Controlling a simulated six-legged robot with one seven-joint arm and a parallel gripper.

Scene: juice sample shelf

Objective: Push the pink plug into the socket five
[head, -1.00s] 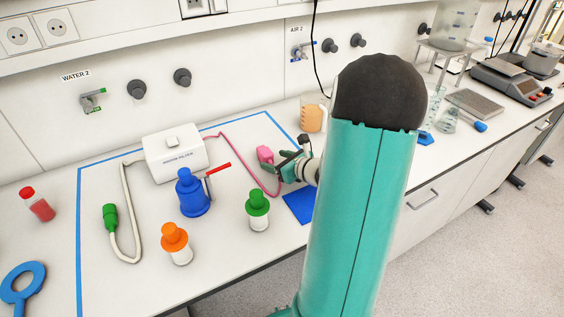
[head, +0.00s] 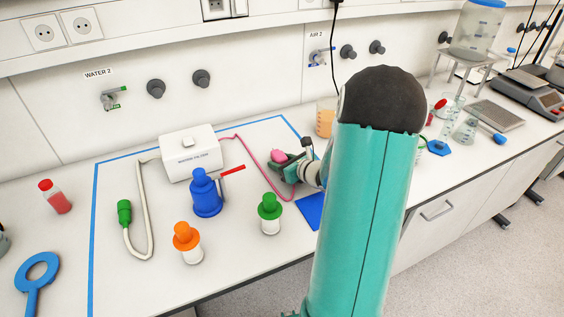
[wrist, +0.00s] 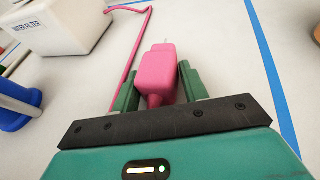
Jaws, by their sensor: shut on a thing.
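The pink plug (wrist: 156,76) has a thin metal pin at its far end and a pink cable. My gripper (wrist: 158,82) is shut on it, with a green finger on each side of its body. In the head view the pink plug (head: 277,156) shows at the tip of my gripper (head: 283,163), over the bench right of the water filter box. Wall sockets (head: 43,35) show at the upper left, and another socket (head: 215,5) is cut off at the top. No socket number is readable.
The white water filter box (head: 190,157) joins the pink cable (head: 262,165). A beaker (head: 325,122) stands behind my gripper. My arm hides part of the bench.

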